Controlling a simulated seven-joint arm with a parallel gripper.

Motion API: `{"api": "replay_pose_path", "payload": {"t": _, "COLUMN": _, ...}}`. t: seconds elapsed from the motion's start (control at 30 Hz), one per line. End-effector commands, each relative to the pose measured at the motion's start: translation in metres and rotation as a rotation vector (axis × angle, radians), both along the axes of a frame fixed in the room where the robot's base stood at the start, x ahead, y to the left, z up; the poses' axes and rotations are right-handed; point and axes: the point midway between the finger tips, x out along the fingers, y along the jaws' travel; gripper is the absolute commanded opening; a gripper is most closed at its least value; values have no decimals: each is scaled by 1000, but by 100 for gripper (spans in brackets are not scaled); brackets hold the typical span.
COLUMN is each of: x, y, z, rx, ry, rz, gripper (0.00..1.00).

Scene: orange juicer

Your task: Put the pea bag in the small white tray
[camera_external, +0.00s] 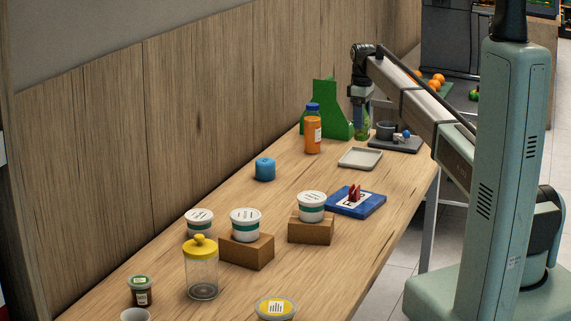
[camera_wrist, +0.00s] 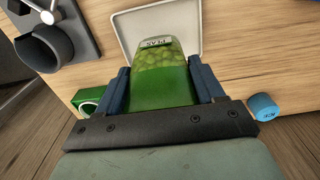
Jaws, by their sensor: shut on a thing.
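The green pea bag (camera_wrist: 160,78) is between the two blue fingers of my gripper (camera_wrist: 162,88) in the wrist view. My gripper is shut on it. In the external view, my gripper (camera_external: 361,102) points down, with the pea bag (camera_external: 361,124) hanging upright below it. The small white tray (camera_external: 360,158) lies flat on the table, in front of the bag in this view, and looks empty. In the wrist view the white tray (camera_wrist: 131,24) shows beyond the bag, which hides part of it. The bag appears above table height, though its exact clearance is unclear.
A green stand (camera_external: 325,112) and an orange bottle (camera_external: 313,132) are left of my gripper. A blue cylinder (camera_external: 264,169) and a blue box (camera_external: 368,205) stand nearer.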

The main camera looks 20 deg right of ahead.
Motion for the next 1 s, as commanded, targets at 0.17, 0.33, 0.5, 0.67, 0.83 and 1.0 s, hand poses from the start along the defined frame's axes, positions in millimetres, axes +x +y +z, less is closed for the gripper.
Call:
{"api": "replay_pose_path", "payload": {"t": 0.17, "x": 0, "y": 0, "z": -27, "rx": 0, "ry": 0, "rz": -1, "gripper": 37}}
{"api": "replay_pose_path", "payload": {"t": 0.33, "x": 0, "y": 0, "z": -37, "rx": 0, "ry": 0, "rz": -1, "gripper": 37}}
{"api": "replay_pose_path", "payload": {"t": 0.5, "x": 0, "y": 0, "z": -59, "rx": 0, "ry": 1, "rz": -1, "gripper": 37}}
{"api": "replay_pose_path", "payload": {"t": 0.67, "x": 0, "y": 0, "z": -68, "rx": 0, "ry": -1, "rz": -1, "gripper": 37}}
{"api": "replay_pose_path", "payload": {"t": 0.83, "x": 0, "y": 0, "z": -67, "rx": 0, "ry": -1, "rz": -1, "gripper": 37}}
{"api": "replay_pose_path", "payload": {"t": 1.0, "x": 0, "y": 0, "z": -71, "rx": -1, "ry": -1, "rz": -1, "gripper": 37}}
